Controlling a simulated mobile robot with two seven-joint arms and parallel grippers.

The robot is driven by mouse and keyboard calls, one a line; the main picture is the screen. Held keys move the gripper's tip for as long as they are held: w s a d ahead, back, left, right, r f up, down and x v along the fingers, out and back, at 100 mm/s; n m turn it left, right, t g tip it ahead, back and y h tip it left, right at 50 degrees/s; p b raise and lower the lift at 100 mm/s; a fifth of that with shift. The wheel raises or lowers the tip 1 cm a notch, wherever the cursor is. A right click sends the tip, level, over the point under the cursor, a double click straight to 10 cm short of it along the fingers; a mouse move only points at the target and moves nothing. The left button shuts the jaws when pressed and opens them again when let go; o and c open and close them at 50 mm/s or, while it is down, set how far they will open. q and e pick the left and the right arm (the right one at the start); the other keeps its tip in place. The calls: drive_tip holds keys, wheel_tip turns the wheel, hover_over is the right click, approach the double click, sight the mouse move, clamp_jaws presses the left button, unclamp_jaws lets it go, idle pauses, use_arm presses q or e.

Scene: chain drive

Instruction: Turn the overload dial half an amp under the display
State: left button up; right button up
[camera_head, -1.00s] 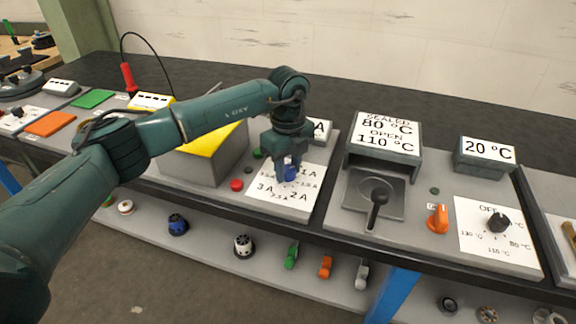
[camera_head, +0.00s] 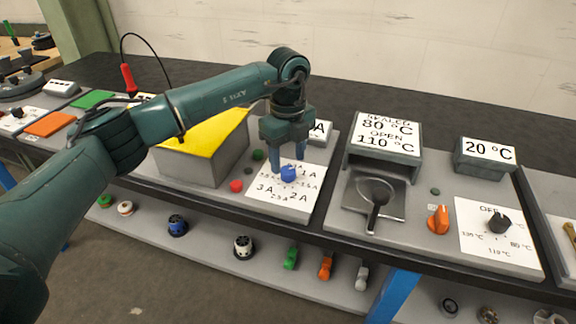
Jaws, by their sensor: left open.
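The overload dial is a blue knob (camera_head: 289,173) on a white scale plate (camera_head: 270,194) marked in amps, with 1 A, 2 A and 3 A readable and smaller half-amp marks between. The knob's pointer direction is too small to tell. The display (camera_head: 321,130) stands behind the plate; my left gripper hides most of it and only an "A" shows. My left gripper (camera_head: 288,164) points down, open, with its fingertips just above and behind the blue knob. It does not appear to hold the knob. My right gripper is not in view.
A yellow-topped grey box (camera_head: 215,160) stands left of the dial, with a red button (camera_head: 236,186) and a green button (camera_head: 258,155) between.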

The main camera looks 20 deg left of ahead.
sight(288, 170)
use_arm(q)
wheel_tip(288, 170, up, 10)
idle(0.3)
drive_tip(key=shift+s+f, duration=0.1)
drive_tip(key=shift+f, duration=0.05)
